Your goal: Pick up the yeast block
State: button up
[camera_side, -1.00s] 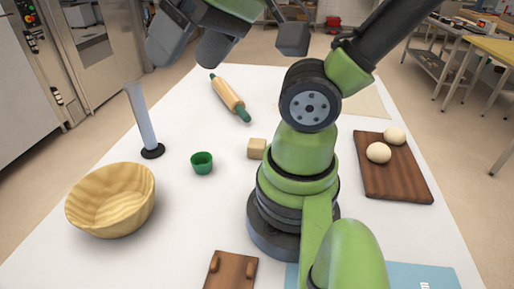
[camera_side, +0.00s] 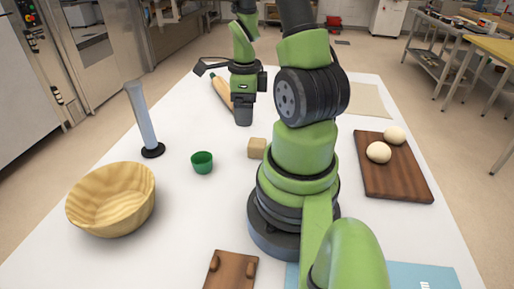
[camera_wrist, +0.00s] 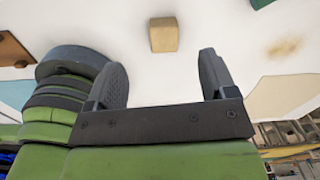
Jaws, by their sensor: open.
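The yeast block looks to be the small tan cube (camera_side: 257,148) on the white table, just left of my arm's base in the side view. In the wrist view the block (camera_wrist: 163,34) lies beyond the fingertips, roughly in line with the gap between them. My gripper (camera_wrist: 160,78) is open and empty, its two dark fingers wide apart. In the side view my gripper (camera_side: 243,117) points down over the table, behind the block and apart from it, in front of the rolling pin (camera_side: 220,90).
A green cup (camera_side: 202,162) stands left of the block. Further left are a wooden bowl (camera_side: 112,200) and an upright tube on a black base (camera_side: 152,150). A dark board (camera_side: 405,185) with two dough balls lies right. A small brown board (camera_side: 230,272) is in front.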

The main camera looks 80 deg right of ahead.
aim_at(252, 141)
jog(key=shift+s+d+f+m, duration=0.1)
jog(key=shift+s+f+m, duration=0.2)
jog(key=shift+f+m, duration=0.2)
jog(key=shift+s+d+f+m, duration=0.1)
jog(key=shift+s+f+m, duration=0.2)
jog(key=shift+f+m, duration=0.15)
jog(key=shift+s+d+f, duration=0.1)
jog(key=shift+f, duration=2.3)
jog(key=shift+d+f, duration=0.1)
jog(key=shift+f, duration=2.25)
jog(key=c, duration=1)
jog(key=shift+r, duration=0.1)
